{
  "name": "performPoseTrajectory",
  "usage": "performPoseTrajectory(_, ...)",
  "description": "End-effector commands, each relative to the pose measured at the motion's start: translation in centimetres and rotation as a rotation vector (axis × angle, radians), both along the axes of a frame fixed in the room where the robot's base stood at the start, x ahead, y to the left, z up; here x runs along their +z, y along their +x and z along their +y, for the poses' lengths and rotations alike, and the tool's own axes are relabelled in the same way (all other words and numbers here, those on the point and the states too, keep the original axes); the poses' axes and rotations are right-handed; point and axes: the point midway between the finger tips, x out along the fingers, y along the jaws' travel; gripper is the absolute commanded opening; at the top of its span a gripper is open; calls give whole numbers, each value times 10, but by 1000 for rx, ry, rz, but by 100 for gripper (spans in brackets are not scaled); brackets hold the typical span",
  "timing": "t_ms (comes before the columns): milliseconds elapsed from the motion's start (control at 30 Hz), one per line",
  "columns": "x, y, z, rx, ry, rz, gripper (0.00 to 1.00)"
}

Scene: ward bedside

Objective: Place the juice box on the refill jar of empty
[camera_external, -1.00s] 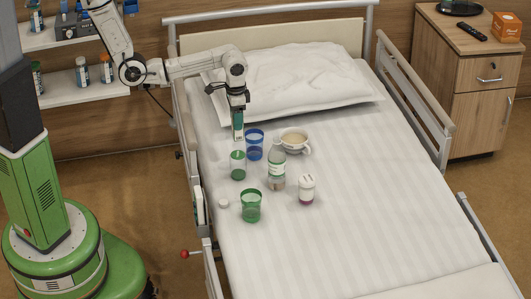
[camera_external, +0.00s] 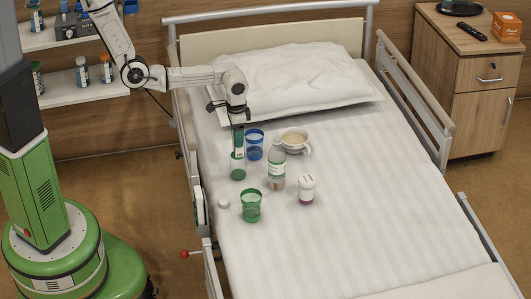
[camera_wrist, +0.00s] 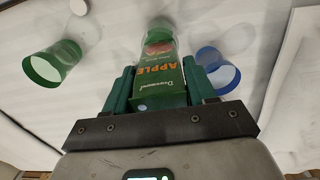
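My gripper (camera_external: 239,125) points down over the bed and is shut on the juice box (camera_external: 240,147). In the wrist view the juice box (camera_wrist: 160,78) is green with "APPLE" lettering, and sits between my gripper's fingers (camera_wrist: 159,88). A clear jar (camera_external: 238,173) with green at its bottom stands directly beneath. The box's lower end overlaps the jar's top in the external view; I cannot tell whether they touch. In the wrist view the box hides most of what is under it. No label reading "empty" is legible.
A blue cup (camera_external: 254,151) stands close right of the box. The bed's right side is clear.

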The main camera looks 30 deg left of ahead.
Motion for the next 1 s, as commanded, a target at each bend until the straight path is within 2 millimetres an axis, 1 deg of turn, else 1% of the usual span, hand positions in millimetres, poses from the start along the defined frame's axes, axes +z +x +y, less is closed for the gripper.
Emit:
performPoseTrajectory(33,0,0,0,0,0,0,59)
performPoseTrajectory(267,0,0,0,0,0,0,81)
performPoseTrajectory(500,1,0,0,0,0,0,81)
performPoseTrajectory(633,9,1,0,1,-1,-2,81)
performPoseTrajectory(767,30,1,0,1,-1,-4,81)
performPoseTrajectory(1000,80,1,0,1,-2,-4,81)
